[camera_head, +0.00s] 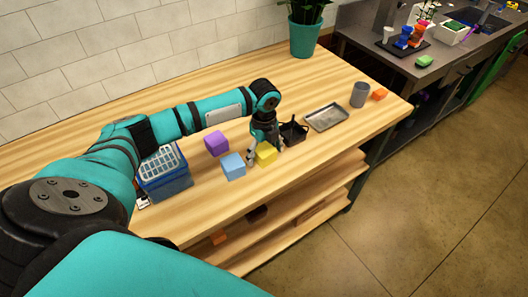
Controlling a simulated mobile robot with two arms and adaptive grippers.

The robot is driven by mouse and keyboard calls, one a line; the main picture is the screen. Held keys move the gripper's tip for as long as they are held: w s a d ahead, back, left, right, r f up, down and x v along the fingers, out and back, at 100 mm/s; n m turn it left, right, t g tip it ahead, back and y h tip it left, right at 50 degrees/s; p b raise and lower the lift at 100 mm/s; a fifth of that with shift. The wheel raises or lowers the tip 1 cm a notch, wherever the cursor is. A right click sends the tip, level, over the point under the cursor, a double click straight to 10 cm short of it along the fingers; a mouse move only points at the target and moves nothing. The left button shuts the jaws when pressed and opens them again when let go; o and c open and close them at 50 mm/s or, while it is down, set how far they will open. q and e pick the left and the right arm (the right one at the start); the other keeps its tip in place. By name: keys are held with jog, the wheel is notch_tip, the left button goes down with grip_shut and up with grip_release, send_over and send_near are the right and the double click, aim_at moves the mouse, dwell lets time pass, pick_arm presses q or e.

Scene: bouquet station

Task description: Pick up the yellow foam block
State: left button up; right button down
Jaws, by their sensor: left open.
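The yellow foam block (266,155) sits on the wooden table near its front edge, in the head view. My left gripper (264,150) points down right at the yellow block, with its fingers open around or just beside it. The small size of the view does not let me tell whether the fingers touch it. The gripper hides part of the block's top and far side. My right gripper is not in view.
A light blue block (233,166) and a purple block (217,143) stand left of the yellow one. A black container (294,133) is close on its right. Further right are a metal tray (327,117), a grey cup (359,94) and an orange block (379,95). A blue basket (166,185) stands left.

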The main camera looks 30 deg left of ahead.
pick_arm(q)
jog(key=c, duration=0.8)
jog(key=shift+r, duration=0.1)
jog(key=shift+c, duration=0.2)
